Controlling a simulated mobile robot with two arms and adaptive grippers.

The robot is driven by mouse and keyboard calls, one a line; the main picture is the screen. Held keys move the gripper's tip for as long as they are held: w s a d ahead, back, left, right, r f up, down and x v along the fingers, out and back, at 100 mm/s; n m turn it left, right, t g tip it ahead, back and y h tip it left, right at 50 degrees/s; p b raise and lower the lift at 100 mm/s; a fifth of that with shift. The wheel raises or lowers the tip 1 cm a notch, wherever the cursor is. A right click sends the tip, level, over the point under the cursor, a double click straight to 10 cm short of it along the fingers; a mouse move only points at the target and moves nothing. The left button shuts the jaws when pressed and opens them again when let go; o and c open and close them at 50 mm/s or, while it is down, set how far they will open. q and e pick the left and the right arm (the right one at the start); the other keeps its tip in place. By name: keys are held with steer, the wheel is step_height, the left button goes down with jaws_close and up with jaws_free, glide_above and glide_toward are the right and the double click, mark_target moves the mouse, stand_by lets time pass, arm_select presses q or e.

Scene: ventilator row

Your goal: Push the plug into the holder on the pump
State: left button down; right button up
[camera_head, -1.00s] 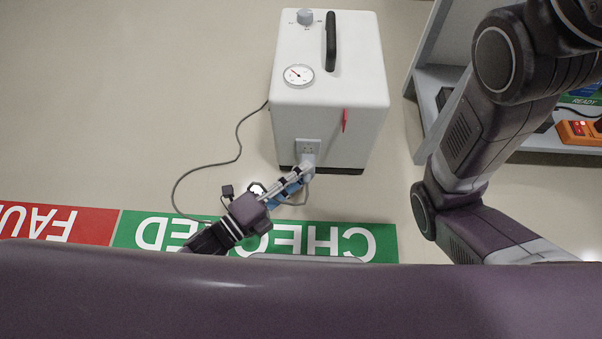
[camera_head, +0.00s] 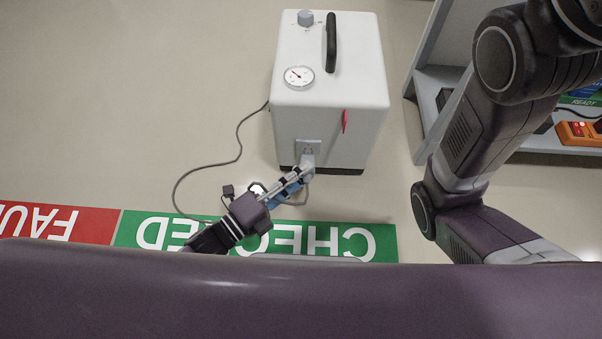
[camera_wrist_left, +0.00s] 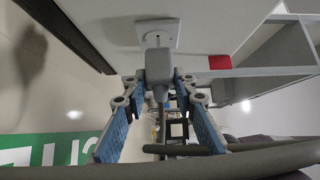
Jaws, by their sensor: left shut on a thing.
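The pump (camera_head: 330,80) is a white box on the floor, with a dial gauge, a knob and a black handle on top. The holder (camera_head: 316,145) is a small pale socket plate low on its near face; the wrist view shows it too (camera_wrist_left: 171,29). My left gripper (camera_head: 304,171) is shut on the grey plug (camera_wrist_left: 157,68) just in front of the holder. The plug's front end overlaps the plate in the wrist view, so I cannot tell how deep it sits. My right arm is at the right in the head view; its gripper is out of view.
A grey cable (camera_head: 238,150) loops over the floor from the pump's left side. A green floor mark (camera_head: 385,243) and a red one (camera_head: 95,225) lie nearer me. A grey shelf (camera_head: 427,88) with an orange device (camera_head: 577,133) stands at the right.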

arm_select(q)
steer(key=shift+w, duration=1.15)
stand_by(0.7)
steer(key=c, duration=1.5)
jaws_free()
steer(key=v, duration=1.2)
